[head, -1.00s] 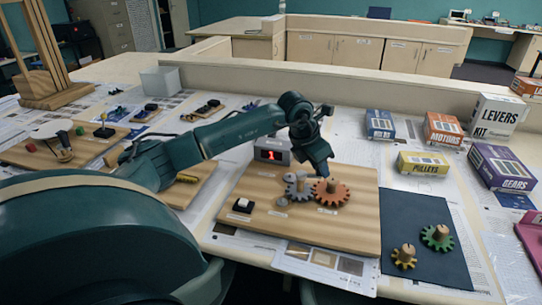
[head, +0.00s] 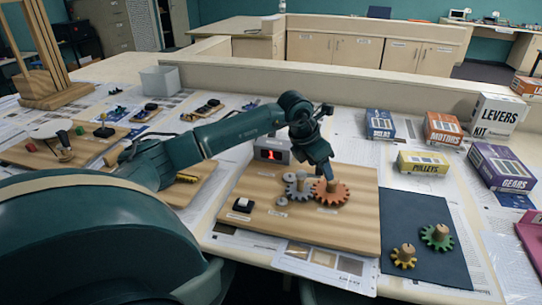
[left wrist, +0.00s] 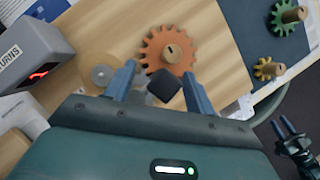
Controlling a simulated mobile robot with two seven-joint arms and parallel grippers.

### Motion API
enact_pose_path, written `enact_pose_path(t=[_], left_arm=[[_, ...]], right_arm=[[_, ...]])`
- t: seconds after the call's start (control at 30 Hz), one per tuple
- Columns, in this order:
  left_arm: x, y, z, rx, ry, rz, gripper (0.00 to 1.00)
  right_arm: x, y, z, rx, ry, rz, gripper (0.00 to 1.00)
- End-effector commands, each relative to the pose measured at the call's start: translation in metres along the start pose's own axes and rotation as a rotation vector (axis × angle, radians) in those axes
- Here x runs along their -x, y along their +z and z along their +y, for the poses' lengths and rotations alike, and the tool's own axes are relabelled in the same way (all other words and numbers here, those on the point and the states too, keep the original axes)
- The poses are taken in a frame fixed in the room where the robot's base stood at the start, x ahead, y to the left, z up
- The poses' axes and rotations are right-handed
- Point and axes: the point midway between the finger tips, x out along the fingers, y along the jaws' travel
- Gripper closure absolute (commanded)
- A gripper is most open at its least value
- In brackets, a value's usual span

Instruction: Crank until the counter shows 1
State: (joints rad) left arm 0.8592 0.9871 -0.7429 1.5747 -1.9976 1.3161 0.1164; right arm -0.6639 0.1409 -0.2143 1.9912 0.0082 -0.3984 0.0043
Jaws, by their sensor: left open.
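The counter box (head: 271,152) stands at the back of the wooden board (head: 262,219) and shows a red 1. It is also at the left edge of the left wrist view (left wrist: 30,58). An orange gear (head: 331,198) sits beside a grey gear (head: 296,187) on the board. My left gripper (head: 324,175) is over the gears, pointing down. In the left wrist view its fingers (left wrist: 160,88) are apart, with a black knob (left wrist: 164,84) between them. The knob appears clear of both fingers. Most of the grey gear is hidden there. My right gripper (left wrist: 292,138) seems to show at the lower right.
A black switch (head: 243,205) is at the board's left. A dark mat (head: 424,268) to the right holds a yellow gear (head: 404,257) and a green gear (head: 437,237). Several kit boxes, including the yellow pulleys box (head: 423,163), stand behind.

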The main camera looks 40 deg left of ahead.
Motion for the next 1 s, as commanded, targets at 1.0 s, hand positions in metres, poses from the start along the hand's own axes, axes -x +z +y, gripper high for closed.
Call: enact_pose_path(t=[1.0], left_arm=[[0.077,0.0,0.001,0.001,0.001,0.0,0.45]], right_arm=[[0.012,-0.023,0.0,0.002,0.001,0.012,0.64]])
